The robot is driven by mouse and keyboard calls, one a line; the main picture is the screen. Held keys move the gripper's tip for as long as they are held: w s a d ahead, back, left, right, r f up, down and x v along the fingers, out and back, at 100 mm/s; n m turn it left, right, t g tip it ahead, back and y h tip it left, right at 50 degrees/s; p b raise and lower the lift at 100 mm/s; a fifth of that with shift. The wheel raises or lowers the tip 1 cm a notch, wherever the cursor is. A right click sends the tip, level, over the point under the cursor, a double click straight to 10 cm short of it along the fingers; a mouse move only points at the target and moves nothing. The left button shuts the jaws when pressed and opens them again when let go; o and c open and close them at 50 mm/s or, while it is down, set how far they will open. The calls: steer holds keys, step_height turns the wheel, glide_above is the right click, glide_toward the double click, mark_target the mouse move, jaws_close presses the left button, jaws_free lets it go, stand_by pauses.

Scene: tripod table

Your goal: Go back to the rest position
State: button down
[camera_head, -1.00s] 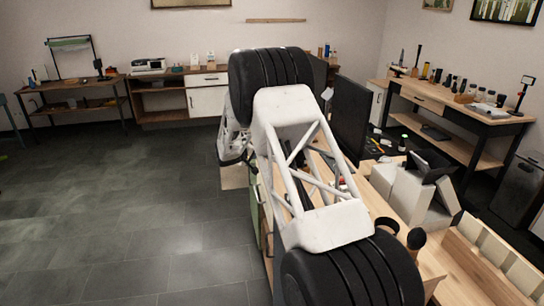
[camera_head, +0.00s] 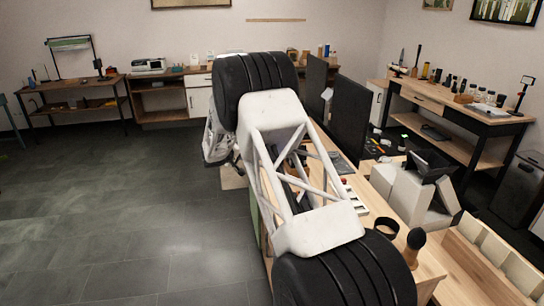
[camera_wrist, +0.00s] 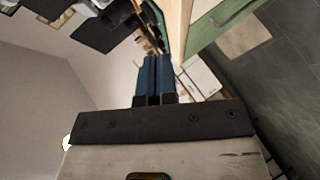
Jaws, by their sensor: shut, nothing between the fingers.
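My gripper (camera_wrist: 154,75) shows in the wrist view, its two blue fingers side by side and shut with nothing between them. In the head view the gripper is hidden behind my own arm, which fills the middle of the picture. The wooden table (camera_head: 395,205) lies under and to the right of my arm. In the wrist view the fingers point past a wood and green edge (camera_wrist: 205,25) toward the room, apart from any object I can make out.
A black panel (camera_head: 350,118) stands on the table close to my arm. A white and black device (camera_head: 415,185), a black ring (camera_head: 386,227) and a dark round-topped object (camera_head: 414,240) stand at the right. A side bench (camera_head: 465,110) is farther right. The floor (camera_head: 120,215) at left is clear.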

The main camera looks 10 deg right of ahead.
steer(key=s+d+r+m+g+y, duration=0.15)
steer(key=s+d+r, duration=0.25)
steer(key=s+r, duration=0.5)
steer(key=s+d+r+m+g+y, duration=0.1)
steer(key=s+d+r+g, duration=0.15)
steer(key=s+r, duration=0.75)
steer(key=s+d+r+m+g+y, duration=0.1)
steer(key=s+d+r, duration=0.25)
steer(key=s, duration=1.15)
steer(key=s+a+f+m+y, duration=0.1)
steer(key=s+y, duration=0.5)
steer(key=s, duration=3.6)
steer(key=shift+a+g, duration=0.35)
steer(key=shift+g, duration=0.05)
steer(key=c, duration=1.8)
jaws_free()
steer(key=shift+s+f, duration=0.1)
